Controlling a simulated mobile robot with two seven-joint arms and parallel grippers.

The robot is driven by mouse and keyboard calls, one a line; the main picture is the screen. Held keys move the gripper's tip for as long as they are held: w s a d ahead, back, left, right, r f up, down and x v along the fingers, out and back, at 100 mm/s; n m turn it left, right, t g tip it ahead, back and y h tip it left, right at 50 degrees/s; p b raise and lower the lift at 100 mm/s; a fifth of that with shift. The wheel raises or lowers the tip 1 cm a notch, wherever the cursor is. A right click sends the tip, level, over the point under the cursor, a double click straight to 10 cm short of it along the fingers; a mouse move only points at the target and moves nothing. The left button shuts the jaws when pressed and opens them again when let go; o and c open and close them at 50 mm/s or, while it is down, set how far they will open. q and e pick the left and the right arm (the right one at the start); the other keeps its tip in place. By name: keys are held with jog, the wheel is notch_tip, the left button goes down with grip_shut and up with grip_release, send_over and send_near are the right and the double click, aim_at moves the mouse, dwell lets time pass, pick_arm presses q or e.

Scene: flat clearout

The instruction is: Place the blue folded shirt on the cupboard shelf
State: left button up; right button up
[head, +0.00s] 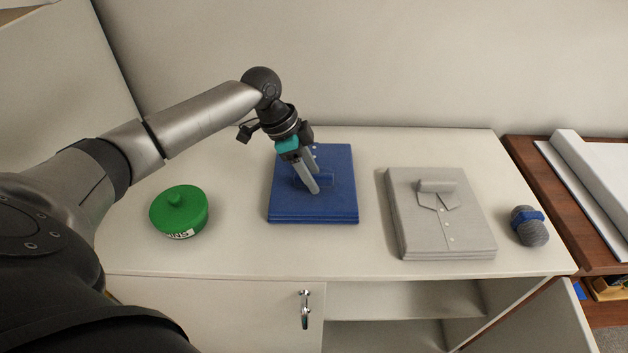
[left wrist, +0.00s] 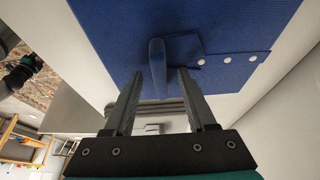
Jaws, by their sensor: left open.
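The blue folded shirt (head: 335,200) lies flat on the white cupboard top (head: 240,255), left of a grey folded shirt (head: 420,235). My left gripper (head: 312,188) is over the blue shirt, pointing down, with its fingers apart. In the left wrist view the blue shirt (left wrist: 215,20) fills the top, and its raised collar roll (left wrist: 157,65) lies ahead of and between the open fingertips (left wrist: 158,85). I cannot tell if the fingers touch the cloth. The cupboard's open shelf (head: 400,300) shows below the top at the right.
A green lidded pot (head: 180,212) stands left of the blue shirt. A grey microphone-like object with a blue band (head: 529,226) lies at the right end. An open cupboard door (head: 545,325) stands at lower right. A closed door has a metal handle (head: 305,309).

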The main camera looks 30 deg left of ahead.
pick_arm(q)
jog(key=shift+r, duration=0.1)
grip_shut()
dwell(1.2)
